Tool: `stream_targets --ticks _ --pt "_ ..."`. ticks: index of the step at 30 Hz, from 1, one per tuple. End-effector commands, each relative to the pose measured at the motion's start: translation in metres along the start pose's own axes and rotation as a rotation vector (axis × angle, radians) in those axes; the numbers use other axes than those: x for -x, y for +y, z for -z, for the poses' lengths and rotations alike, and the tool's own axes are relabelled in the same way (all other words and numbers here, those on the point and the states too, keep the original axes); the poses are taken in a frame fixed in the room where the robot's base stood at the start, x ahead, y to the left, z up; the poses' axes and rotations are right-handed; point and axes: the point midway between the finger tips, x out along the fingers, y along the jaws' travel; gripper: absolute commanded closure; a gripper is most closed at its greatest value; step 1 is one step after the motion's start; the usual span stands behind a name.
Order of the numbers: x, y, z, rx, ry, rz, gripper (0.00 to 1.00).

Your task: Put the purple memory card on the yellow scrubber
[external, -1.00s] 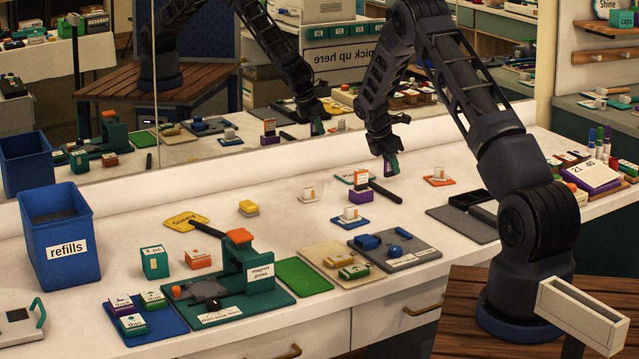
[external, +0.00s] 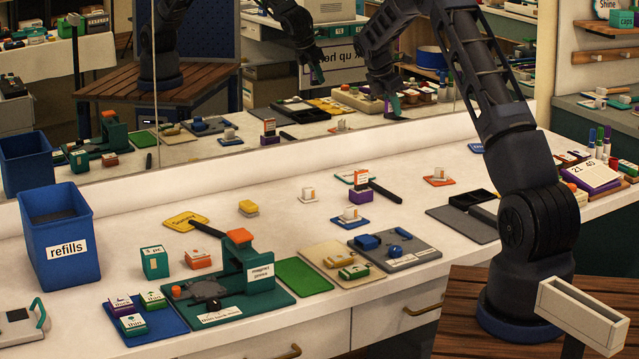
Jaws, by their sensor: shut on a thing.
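My gripper (external: 386,88) is raised high above the back of the counter, in front of the mirror. It is shut on a small upright piece that shows green and a little purple, which I take for the purple memory card (external: 393,106); the fingers hide part of it. The yellow scrubber seems to be the small yellow block with a paler base (external: 248,208) on the counter left of centre, well to the left of and below my gripper. Its top is bare.
A yellow paddle (external: 187,221) with a black handle lies left of the block. A green magnet press (external: 262,283), a blue refills bin (external: 65,245) and a purple block with an upright card (external: 360,193) stand around. The mirror (external: 240,95) backs the counter. White counter around the yellow block is clear.

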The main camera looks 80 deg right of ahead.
Motion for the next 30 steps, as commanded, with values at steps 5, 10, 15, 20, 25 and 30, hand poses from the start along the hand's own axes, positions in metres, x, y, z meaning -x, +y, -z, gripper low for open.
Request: stream_targets --ticks 5,10,15,20,25,30 --pt "0.016 0.012 0.032 0.003 0.002 -0.001 1.00" --pt "0.044 0.029 0.090 -0.003 0.004 0.002 1.00" --pt "0.076 0.041 0.154 -0.008 0.006 0.004 1.00" --pt "0.107 0.047 0.215 -0.014 0.006 0.006 1.00" --pt "0.140 0.047 0.281 -0.019 0.005 0.008 1.00" --pt "0.170 0.042 0.339 -0.023 0.003 0.010 1.00"
